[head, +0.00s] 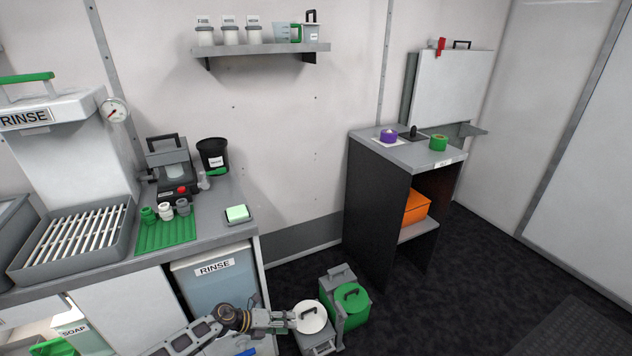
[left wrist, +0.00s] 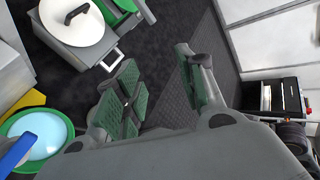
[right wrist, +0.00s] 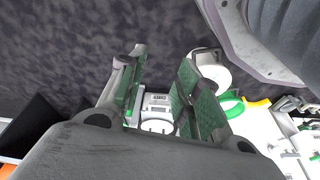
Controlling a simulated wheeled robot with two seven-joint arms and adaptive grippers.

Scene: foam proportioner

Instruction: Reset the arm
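My left gripper (head: 284,320) is low at the bottom of the head view, beside a grey container with a round white lid (head: 309,316). In the left wrist view my left gripper (left wrist: 163,90) has its green-padded fingers apart with only dark floor between them. The white-lidded container (left wrist: 88,30) is up and left of the fingers there, apart from them. My right gripper (right wrist: 160,92) shows only in the right wrist view. Its green-padded fingers are apart and hold nothing; a small white object (right wrist: 157,113) shows beyond the gap.
A green-lidded container (head: 351,306) stands beside the white-lidded one. The counter with the rinse station (head: 75,120) is at left; a dark stand (head: 378,215) with an orange box (head: 416,208) is at right. A green-rimmed bucket (left wrist: 68,121) is near my left gripper. Floor at right is clear.

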